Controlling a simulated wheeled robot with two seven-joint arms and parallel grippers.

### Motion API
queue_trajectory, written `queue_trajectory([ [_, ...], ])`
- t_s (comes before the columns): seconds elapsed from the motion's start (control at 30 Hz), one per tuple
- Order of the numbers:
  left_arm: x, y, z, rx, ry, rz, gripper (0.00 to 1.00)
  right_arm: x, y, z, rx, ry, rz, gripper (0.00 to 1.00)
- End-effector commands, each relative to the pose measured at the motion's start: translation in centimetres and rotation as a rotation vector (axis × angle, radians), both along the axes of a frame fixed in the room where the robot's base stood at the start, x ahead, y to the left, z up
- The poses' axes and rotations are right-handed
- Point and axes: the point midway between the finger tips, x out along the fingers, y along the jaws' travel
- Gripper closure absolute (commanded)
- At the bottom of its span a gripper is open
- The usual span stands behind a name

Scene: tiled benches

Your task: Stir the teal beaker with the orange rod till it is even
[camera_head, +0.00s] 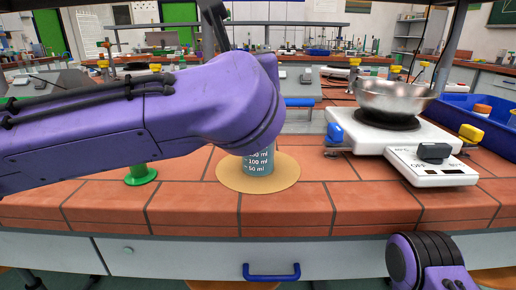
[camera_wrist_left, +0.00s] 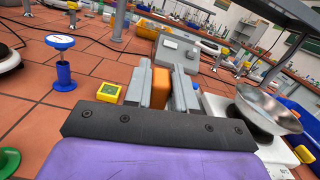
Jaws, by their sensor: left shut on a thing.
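The teal beaker (camera_head: 257,171) stands upright on a round tan mat (camera_head: 229,179) on the tiled bench. Its lower part with volume marks shows; my left arm hides its top and contents in the head view. My left gripper (camera_wrist_left: 163,82) is shut on the orange rod (camera_wrist_left: 160,86), which shows as an orange block between the fingers in the left wrist view. The rod's lower end is hidden, so I cannot tell whether it is inside the beaker. Part of my right arm shows at the lower right, but its gripper does not.
A white hot plate (camera_head: 395,140) holding a metal bowl (camera_head: 394,98) stands right of the beaker. A blue bin (camera_head: 487,118) is beyond it. A green-based stand (camera_head: 141,176) is at left. The left wrist view shows a blue stand (camera_wrist_left: 63,74) and a yellow block (camera_wrist_left: 108,92).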

Motion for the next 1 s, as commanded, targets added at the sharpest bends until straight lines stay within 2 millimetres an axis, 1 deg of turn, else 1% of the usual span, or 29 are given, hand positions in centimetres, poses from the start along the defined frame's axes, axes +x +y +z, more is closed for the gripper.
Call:
queue_trajectory([
  [0.13, -0.9, 0.0, -0.2, 0.001, -0.003, -0.001, 1.00, 0.0, 0.0, -0.7, 0.001, 0.001, 0.000, 0.00],
  [0.27, -1.0, 0.0, 0.5, 0.000, -0.002, -0.001, 1.00, 0.0, 0.0, -0.2, 0.001, 0.001, 0.000, 0.00],
  [1.0, -1.0, -0.1, 9.4, 0.000, -0.001, -0.001, 1.00, 0.0, 0.0, 6.4, 0.000, 0.000, 0.000, 0.00],
])
